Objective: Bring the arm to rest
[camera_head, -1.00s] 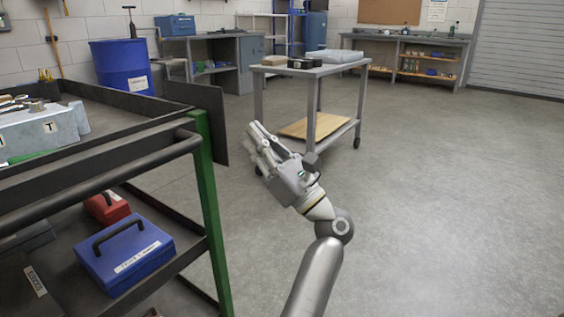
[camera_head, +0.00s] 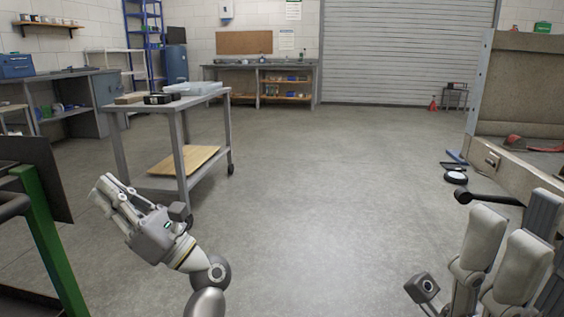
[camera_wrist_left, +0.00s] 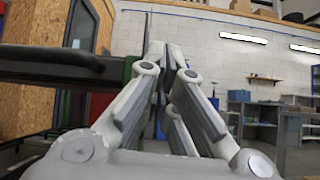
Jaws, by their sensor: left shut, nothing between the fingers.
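My left gripper (camera_head: 104,190) is in the lower left of the head view, on a grey arm that comes up from the bottom edge. Its fingers point up and to the left, in front of the grey wheeled table. In the left wrist view the fingers of the left gripper (camera_wrist_left: 157,50) come together at their tips, with nothing between them. Grey and white parts of my right arm and gripper (camera_head: 500,250) stand at the lower right of the head view. They are cut off by the edge, and the finger gap is unclear.
A cart with a green post (camera_head: 48,240) stands at the left edge. The wheeled table (camera_head: 180,105) carries a black box and a clear tray. A pale vehicle or trailer side (camera_head: 490,150) is at the right. The floor (camera_head: 320,190) between them is clear.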

